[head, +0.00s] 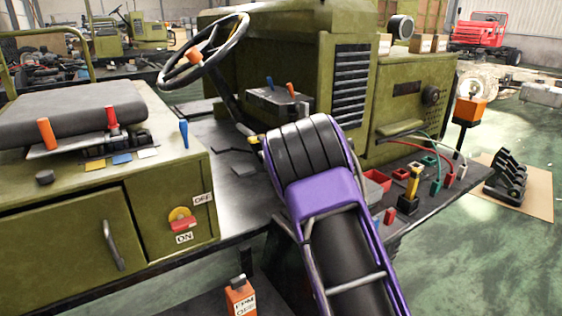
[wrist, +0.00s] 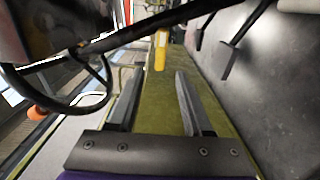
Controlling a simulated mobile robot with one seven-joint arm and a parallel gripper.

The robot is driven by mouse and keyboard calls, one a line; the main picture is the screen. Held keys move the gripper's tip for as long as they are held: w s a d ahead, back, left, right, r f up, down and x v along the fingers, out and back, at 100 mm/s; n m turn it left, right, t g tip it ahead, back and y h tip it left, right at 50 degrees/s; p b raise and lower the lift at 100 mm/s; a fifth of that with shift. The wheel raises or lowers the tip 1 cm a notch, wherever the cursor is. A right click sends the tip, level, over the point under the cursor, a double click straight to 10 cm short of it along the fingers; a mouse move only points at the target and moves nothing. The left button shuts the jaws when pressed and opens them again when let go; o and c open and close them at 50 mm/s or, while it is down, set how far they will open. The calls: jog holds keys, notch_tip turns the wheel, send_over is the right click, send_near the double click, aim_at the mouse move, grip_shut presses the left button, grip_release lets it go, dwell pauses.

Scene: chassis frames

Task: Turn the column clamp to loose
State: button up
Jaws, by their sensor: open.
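The steering wheel (head: 205,52) has a black rim and an orange knob, and its dark column (head: 232,112) slopes down toward the floor plate. In the wrist view, part of a black wheel rim (wrist: 100,92) with an orange knob (wrist: 38,113) shows at the left. A yellow handle-like piece (wrist: 160,52) stands beyond my fingertips; I cannot tell whether it is the column clamp. My gripper (wrist: 155,85) is open and empty, with its two fingers apart, short of the yellow piece. In the head view, my arm hides the gripper and the column's foot.
A seat console (head: 75,180) with coloured levers and a red ON/OFF switch (head: 183,220) is at the left. A dark box with two levers (head: 278,100) stands behind my arm.

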jog(key=v, duration=1)
